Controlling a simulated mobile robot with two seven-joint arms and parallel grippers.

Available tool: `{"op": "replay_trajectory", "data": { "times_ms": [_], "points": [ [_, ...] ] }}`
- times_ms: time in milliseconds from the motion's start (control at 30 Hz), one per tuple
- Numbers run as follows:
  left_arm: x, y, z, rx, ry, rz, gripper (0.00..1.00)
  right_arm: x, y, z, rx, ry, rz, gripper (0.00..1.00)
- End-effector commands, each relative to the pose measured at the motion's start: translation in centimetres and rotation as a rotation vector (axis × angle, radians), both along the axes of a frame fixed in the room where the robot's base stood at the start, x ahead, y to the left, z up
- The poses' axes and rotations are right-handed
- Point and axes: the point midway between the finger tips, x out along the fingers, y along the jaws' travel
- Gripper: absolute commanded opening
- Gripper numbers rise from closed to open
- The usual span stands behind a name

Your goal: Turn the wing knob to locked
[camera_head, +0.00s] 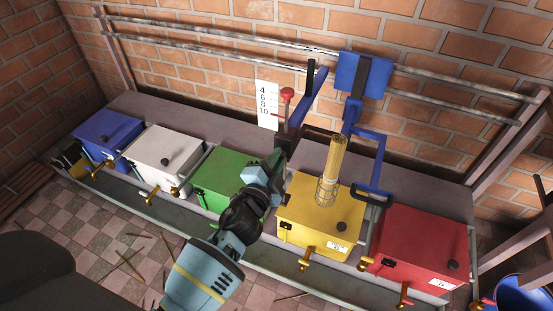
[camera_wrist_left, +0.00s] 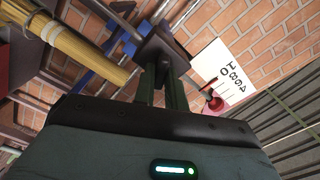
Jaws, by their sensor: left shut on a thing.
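My left gripper (camera_head: 280,164) reaches up from the bottom of the head view, beside the green box (camera_head: 218,178), to the base of the dark post below the red-knobbed lever (camera_head: 287,95). In the left wrist view its fingers (camera_wrist_left: 164,85) are close together on a dark, blocky piece (camera_wrist_left: 165,45). I cannot tell for sure that this piece is the wing knob, because the fingers and wrist hide much of it. Its locked or unlocked position cannot be read. My right gripper is not in view.
White (camera_head: 163,152) and blue (camera_head: 108,133) boxes stand left. Blue arms (camera_head: 370,148) and a number scale (camera_head: 267,106) rise behind.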

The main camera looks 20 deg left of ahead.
Motion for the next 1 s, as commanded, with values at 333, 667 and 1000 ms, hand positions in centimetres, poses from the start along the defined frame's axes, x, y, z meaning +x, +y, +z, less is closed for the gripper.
{"op": "replay_trajectory", "data": {
  "times_ms": [333,667,1000],
  "points": [
    [0.0,-0.02,-0.15,0.299,-0.009,-0.001,0.0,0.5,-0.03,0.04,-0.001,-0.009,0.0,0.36],
    [-0.01,-0.07,-0.25,0.471,-0.015,-0.001,0.0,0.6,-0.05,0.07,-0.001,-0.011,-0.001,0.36],
    [-0.01,-0.06,-0.26,0.524,-0.017,-0.001,0.0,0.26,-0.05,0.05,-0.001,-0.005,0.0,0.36]
  ]
}}
